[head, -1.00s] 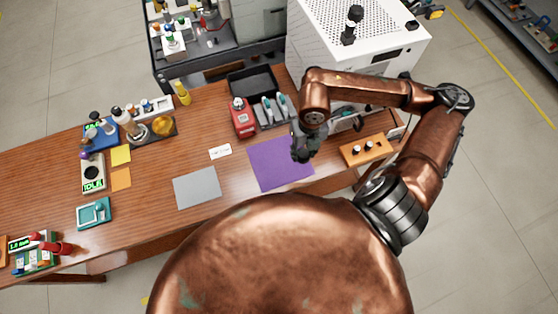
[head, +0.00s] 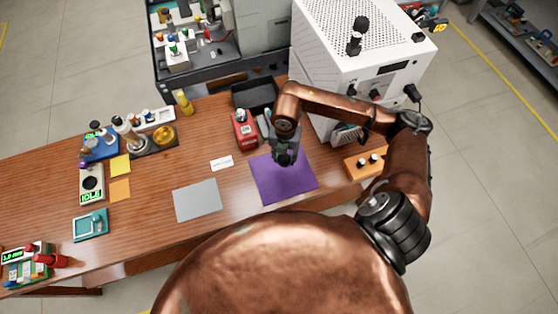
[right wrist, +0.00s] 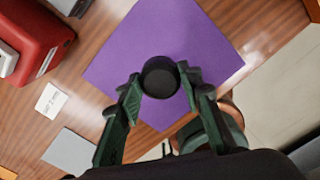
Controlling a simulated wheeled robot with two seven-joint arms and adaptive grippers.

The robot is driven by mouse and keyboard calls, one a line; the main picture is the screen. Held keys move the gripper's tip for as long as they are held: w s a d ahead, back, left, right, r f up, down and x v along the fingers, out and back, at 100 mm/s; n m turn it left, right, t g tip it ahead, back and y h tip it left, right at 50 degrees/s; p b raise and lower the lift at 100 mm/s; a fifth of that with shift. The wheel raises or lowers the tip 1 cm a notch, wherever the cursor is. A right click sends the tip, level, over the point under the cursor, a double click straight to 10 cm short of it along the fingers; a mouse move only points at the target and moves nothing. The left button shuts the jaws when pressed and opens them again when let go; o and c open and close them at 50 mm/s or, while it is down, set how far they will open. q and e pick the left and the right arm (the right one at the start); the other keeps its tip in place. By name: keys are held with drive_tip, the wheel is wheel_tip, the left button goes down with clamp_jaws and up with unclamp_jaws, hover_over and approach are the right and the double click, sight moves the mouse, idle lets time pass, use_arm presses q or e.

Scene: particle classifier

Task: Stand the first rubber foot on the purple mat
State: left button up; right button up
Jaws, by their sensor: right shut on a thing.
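The purple mat (head: 290,189) lies flat near the front edge of the wooden bench, and it also fills much of the right wrist view (right wrist: 200,40). My right gripper (head: 285,158) is over the mat's far edge. In the right wrist view my gripper (right wrist: 160,82) is shut on a round black rubber foot (right wrist: 160,70), one finger on each side. The foot appears over the mat; I cannot tell whether it touches it. In the head view the foot is hard to tell from the dark fingers. My left gripper is out of view.
A wooden block (head: 353,167) with small dark-and-white pieces stands right of the mat. A red device (head: 244,130) and a black tray (head: 253,94) stand behind it. A white card (head: 221,163) and a grey mat (head: 197,200) lie to the left. The mat's front part is clear.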

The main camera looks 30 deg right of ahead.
sight(280, 155)
drive_tip(key=shift+w+a+f, duration=0.15)
drive_tip(key=shift+w+f, duration=0.35)
drive_tip(key=shift+f, duration=0.1)
drive_tip(key=shift+w+a+f, duration=0.15)
drive_tip(key=shift+w+f, duration=0.3)
drive_tip(key=shift+f, duration=0.15)
drive_tip(key=shift+w+f+b, duration=0.15)
drive_tip(key=shift+f+b, duration=0.2)
drive_tip(key=shift+f, duration=1.25)
drive_tip(key=shift+f, duration=0.15)
drive_tip(key=o, duration=1.2)
drive_tip(key=shift+c, duration=0.2)
wheel_tip(280, 155, up, 12)
drive_tip(key=p, duration=0.8)
drive_tip(key=shift+r+p, duration=0.25)
drive_tip(key=shift+p, duration=0.05)
drive_tip(key=shift+f, duration=0.1)
